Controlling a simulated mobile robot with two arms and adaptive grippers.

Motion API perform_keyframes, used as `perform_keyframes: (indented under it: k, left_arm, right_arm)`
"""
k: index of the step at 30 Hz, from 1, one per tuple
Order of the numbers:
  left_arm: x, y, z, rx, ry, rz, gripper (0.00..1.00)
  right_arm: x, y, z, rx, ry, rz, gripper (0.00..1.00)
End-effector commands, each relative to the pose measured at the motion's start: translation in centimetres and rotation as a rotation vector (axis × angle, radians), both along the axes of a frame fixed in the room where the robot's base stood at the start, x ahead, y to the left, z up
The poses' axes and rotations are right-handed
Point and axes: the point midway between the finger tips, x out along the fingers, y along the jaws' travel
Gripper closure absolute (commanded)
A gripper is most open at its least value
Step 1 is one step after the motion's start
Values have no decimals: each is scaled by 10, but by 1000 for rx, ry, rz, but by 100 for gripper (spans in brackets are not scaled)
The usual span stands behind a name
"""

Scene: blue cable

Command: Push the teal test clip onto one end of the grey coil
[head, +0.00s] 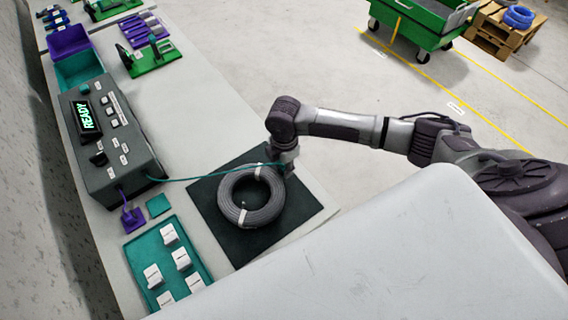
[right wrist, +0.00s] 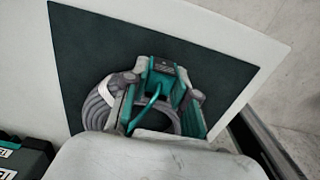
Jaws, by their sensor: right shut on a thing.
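The grey coil (head: 236,208) lies flat on a dark mat (head: 218,244), with white ties around it. It also shows in the right wrist view (right wrist: 97,108), partly hidden behind my gripper. My right gripper (head: 283,166) is over the coil's upper right edge. In the right wrist view its fingers (right wrist: 158,96) are shut on the teal test clip (right wrist: 160,80). A teal lead (head: 215,173) runs from the grey tester to the gripper. The coil's ends are hidden or too small to tell, and I cannot tell if the clip touches one. My left gripper is not in view.
The tester (head: 107,140) reads READY, left of the mat. A purple clip (head: 132,217) and a small teal pad (head: 158,205) lie near it. A teal tray (head: 146,247) holds several white pieces. The bench above the mat is clear.

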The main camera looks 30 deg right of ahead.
Motion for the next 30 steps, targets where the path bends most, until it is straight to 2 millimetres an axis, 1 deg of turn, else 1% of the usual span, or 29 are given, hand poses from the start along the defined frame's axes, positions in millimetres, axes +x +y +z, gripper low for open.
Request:
perform_keyframes:
  k: [6,14,30]
  left_arm:
    - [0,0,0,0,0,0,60]
    - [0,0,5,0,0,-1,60]
    - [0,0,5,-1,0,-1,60]
  right_arm:
    - [0,0,0,0,0,0,90]
    - [0,0,-3,0,1,-1,90]
    - [0,1,-5,1,0,0,90]
